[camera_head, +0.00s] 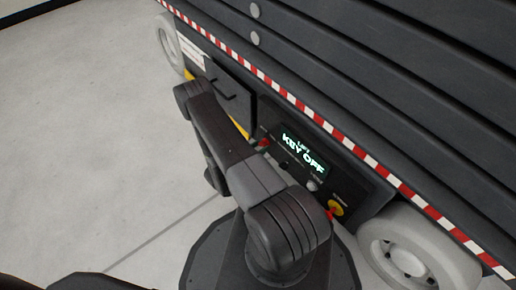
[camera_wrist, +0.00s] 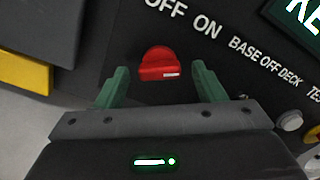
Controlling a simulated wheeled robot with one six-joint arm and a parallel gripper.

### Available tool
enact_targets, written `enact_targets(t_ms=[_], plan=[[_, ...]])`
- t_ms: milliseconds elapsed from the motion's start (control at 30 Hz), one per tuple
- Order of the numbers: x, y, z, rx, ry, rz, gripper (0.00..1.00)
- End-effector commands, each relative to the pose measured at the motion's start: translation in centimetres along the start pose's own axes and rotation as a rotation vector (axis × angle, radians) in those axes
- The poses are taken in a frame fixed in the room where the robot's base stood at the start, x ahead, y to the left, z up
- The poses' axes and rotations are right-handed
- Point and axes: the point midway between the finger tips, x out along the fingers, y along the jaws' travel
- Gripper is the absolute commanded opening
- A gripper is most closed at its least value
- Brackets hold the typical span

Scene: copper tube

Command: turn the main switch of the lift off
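The red main switch (camera_wrist: 158,62) is a round knob on the lift's dark control panel (camera_wrist: 225,75), under the printed words OFF and ON. A short white mark shows on its lower right part. In the head view a small red knob (camera_head: 264,143) shows at the panel's left end, just beside my arm. My gripper (camera_wrist: 160,68) is open, with one green finger left of the switch and one right of it. Gaps show on both sides, so neither finger appears to touch it. In the head view my arm hides the gripper.
The panel's lit display (camera_head: 304,152) reads KEY OFF. A yellow button (camera_head: 336,208) and a grey knob (camera_head: 312,186) sit on the panel's right part. Lift wheels (camera_head: 410,250) stand at both ends. Open grey floor (camera_head: 80,140) lies to the left.

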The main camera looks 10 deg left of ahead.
Motion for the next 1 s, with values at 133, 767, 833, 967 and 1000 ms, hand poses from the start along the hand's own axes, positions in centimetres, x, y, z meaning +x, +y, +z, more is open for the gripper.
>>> enact_targets(t_ms=[133,767,833,967,1000], plan=[[-0.01,0.0,0.0,0.0,0.0,0.0,0.34],[-0.01,0.13,-0.14,-0.161,0.0,-0.001,0.19],[-0.01,0.16,-0.16,-0.216,0.0,-0.001,0.19],[-0.01,0.15,-0.18,-0.335,0.0,0.0,0.19],[-0.01,0.15,-0.16,-0.373,0.0,0.0,0.19]])
